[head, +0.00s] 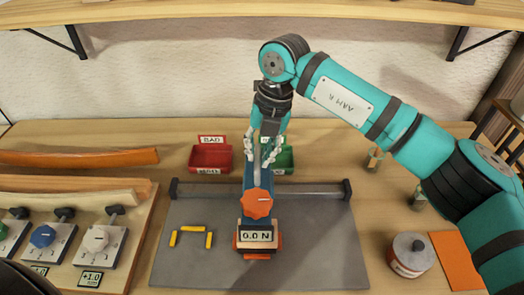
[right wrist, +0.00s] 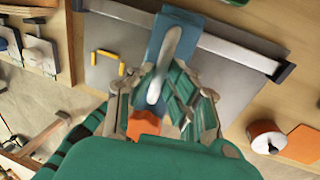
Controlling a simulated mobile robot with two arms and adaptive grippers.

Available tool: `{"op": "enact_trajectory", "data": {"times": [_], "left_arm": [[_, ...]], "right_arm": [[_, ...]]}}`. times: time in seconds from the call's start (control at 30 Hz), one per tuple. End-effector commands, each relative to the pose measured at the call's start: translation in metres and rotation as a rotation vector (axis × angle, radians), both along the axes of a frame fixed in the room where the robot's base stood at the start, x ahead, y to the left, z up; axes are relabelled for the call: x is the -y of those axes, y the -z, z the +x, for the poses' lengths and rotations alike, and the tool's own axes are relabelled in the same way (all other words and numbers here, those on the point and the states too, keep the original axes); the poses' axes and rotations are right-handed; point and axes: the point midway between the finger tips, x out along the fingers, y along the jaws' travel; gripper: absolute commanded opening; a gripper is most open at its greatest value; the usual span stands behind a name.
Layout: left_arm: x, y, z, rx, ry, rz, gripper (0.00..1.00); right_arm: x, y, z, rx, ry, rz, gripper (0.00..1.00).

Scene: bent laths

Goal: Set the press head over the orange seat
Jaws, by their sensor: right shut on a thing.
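The press head (head: 257,205) is a blue block with an orange knob and a display reading 0.0 N. It stands on the grey plate (head: 320,250), in front of the rail. Orange parts, seemingly the orange seat (head: 257,256), show at its front foot and sides; the press head hides most of them. In the right wrist view the handle (right wrist: 172,48) lies between the fingers (right wrist: 160,92). My left gripper is not in view.
Yellow bars (head: 190,231) mark a spot left of the press head. Red (head: 210,158) and green (head: 287,160) bins stand behind the rail (head: 310,189). A round tin (head: 411,256) and orange sheet (head: 456,262) lie right. A shelf (head: 200,14) hangs above.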

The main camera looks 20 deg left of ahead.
Motion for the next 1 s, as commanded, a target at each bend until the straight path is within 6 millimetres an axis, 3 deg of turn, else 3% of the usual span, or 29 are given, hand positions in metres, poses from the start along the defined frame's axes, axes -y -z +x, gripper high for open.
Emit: {"op": "enact_trajectory", "data": {"times": [0.13,0.17,0.3,0.67,1.0], "left_arm": [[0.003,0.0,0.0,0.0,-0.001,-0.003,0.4],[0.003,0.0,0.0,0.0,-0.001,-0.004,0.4],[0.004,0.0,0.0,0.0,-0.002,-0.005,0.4],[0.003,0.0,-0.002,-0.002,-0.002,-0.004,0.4],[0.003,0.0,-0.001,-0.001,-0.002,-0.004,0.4]], "right_arm": [[0.0,-0.001,0.0,0.001,0.0,0.003,0.0],[0.0,-0.001,0.0,0.001,0.0,0.003,0.18],[0.0,-0.001,0.0,0.001,0.0,0.003,0.36],[0.001,-0.007,0.001,0.002,0.001,0.002,0.36],[0.013,-0.071,0.006,0.005,0.001,0.003,0.36]]}}
